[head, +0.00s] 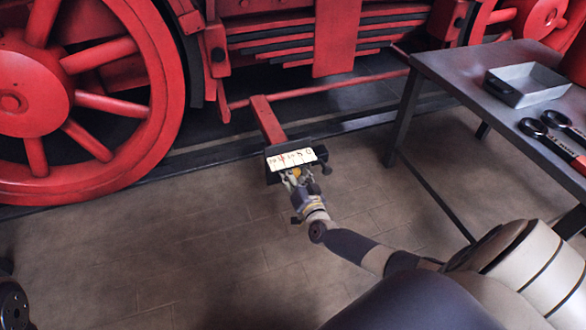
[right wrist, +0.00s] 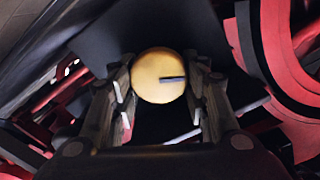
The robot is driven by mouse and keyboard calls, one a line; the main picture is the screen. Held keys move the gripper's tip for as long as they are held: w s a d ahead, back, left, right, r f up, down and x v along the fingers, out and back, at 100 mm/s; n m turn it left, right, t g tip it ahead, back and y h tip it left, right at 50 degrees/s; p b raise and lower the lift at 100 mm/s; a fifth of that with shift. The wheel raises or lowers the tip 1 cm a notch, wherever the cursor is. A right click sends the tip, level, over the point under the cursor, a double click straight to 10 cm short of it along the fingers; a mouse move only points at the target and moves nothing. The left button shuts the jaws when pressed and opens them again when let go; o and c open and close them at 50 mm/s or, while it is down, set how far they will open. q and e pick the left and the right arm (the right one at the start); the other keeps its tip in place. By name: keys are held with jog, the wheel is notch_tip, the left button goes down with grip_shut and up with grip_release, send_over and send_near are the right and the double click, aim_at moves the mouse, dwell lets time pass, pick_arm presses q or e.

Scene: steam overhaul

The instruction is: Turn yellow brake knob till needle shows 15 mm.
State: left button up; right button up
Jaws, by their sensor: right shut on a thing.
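The yellow brake knob (right wrist: 153,82) is round, with a dark line running from near its middle to its right edge in the right wrist view. My right gripper (right wrist: 160,98) is shut on it, one finger on each side. In the head view, my right gripper (head: 299,182) reaches up to the knob just below a white scale plate (head: 291,159). The plate has dark marks and a small reddish mark towards its left, but the needle and its reading are too small to tell.
The plate sits at the end of a red bar (head: 268,120) in front of the locomotive. A large red wheel (head: 40,95) stands left. At right, a dark table (head: 470,75) holds a grey tray (head: 525,88) and red-handled tools (head: 552,135). The floor at lower left is mostly clear.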

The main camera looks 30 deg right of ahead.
jog(key=shift+a, duration=0.1)
jog(key=o, duration=1)
jog(key=shift+s+f, duration=0.1)
